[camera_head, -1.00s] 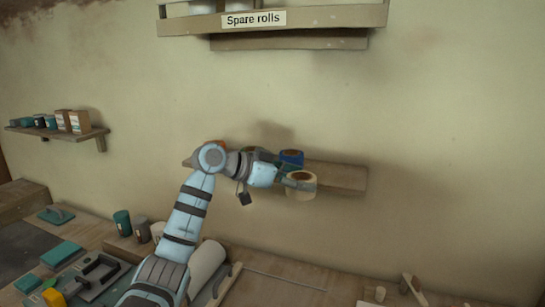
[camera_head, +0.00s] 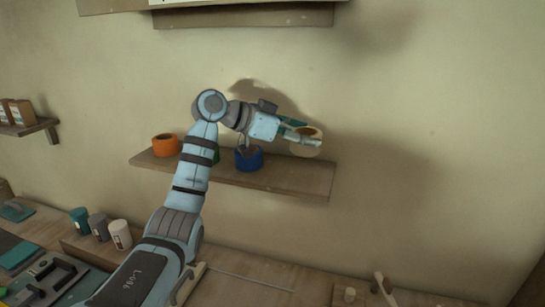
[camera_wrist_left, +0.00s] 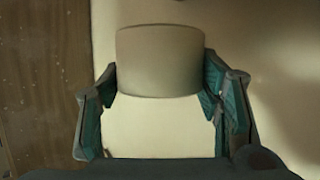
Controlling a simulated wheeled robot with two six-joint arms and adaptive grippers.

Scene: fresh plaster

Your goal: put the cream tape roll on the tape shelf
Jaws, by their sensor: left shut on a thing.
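The cream tape roll (camera_head: 307,147) is held by my left gripper (camera_head: 298,136), whose fingers close on it. In the head view the roll appears in front of the wall, over the right part of the tape shelf (camera_head: 290,178). It looks a little above the board; I cannot tell whether it is over the board or in front of it. In the left wrist view the roll (camera_wrist_left: 160,62) sits between the fingertips of the left gripper (camera_wrist_left: 160,85), with the wooden board (camera_wrist_left: 45,90) at the left. My right gripper is not in view.
On the shelf stand an orange roll (camera_head: 166,145), a blue roll (camera_head: 249,158) and a green roll (camera_head: 216,154) mostly hidden by my arm. The shelf's right end is bare. An upper shelf (camera_head: 245,17) hangs above. Cups (camera_head: 120,235) and tools stand on the bench below.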

